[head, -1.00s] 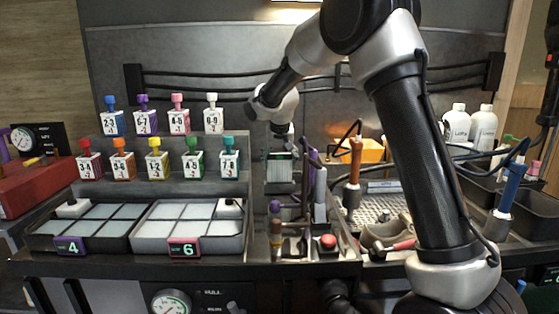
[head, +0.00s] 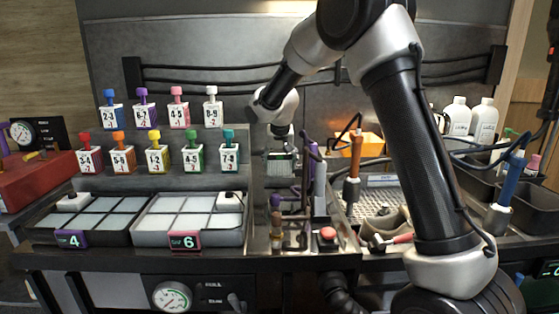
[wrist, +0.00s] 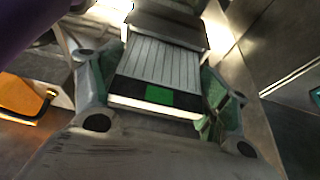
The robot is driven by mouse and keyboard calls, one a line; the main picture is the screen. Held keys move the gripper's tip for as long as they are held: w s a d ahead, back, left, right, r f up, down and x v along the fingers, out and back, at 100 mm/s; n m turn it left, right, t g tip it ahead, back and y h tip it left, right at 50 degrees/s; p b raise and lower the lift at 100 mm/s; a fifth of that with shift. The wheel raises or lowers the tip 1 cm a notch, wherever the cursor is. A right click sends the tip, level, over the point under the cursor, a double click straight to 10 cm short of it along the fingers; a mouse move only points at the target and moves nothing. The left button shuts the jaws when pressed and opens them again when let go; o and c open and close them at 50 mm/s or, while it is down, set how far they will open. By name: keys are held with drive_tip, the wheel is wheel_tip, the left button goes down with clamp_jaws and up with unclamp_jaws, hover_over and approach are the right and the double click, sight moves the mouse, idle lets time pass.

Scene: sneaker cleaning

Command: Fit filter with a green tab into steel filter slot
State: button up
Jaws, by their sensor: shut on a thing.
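My gripper (wrist: 158,92) is shut on a pleated grey filter (wrist: 166,62), with a finger on each side. The filter has a dark end band with a green tab (wrist: 159,95) facing the wrist camera. In the head view the filter (head: 280,166) hangs upright below my gripper (head: 282,148), at the back of the narrow middle bay. A dark grey metal block (wrist: 165,28) lies at the filter's far end in the wrist view; I cannot tell whether this is the steel slot or whether they touch. The slot's opening is hidden.
Upright tools, including a purple-handled one (head: 318,168), and a red button (head: 327,235) stand in front of the filter. Left are shelves of coloured tagged bottles and two trays (head: 187,239). An orange-handled tool (head: 354,160) and a sneaker (head: 385,222) are right.

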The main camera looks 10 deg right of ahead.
drive_tip(key=shift+f, duration=0.5)
drive_tip(key=o, duration=1)
drive_tip(key=shift+o, duration=0.2)
drive_tip(key=v, duration=1.2)
